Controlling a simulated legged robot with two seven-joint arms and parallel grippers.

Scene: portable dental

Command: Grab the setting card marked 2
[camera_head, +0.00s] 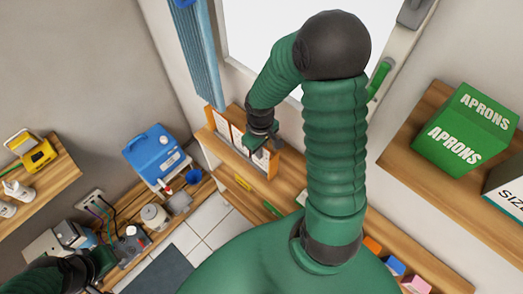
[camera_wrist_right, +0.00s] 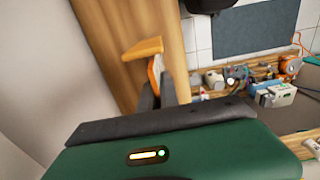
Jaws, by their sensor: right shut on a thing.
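Pale setting cards (camera_head: 237,138) stand in an orange-brown wooden rack (camera_head: 273,164) by the wall in the head view. Their marks are too small to read. My right gripper (camera_head: 261,143) is at the rack's right part, shut on a card there that it mostly hides. In the right wrist view the dark fingers (camera_wrist_right: 155,90) close on a thin piece with an orange edge (camera_wrist_right: 144,48); no number shows. My left gripper (camera_head: 103,262) is low at the left, beside the equipment, and its jaws are not clear.
A green aprons box (camera_head: 465,130) stands on the right shelf. A blue case (camera_head: 155,150) and several devices sit on the left bench. A blue curtain (camera_head: 200,55) hangs above the rack. White floor tiles (camera_head: 208,222) show between the benches.

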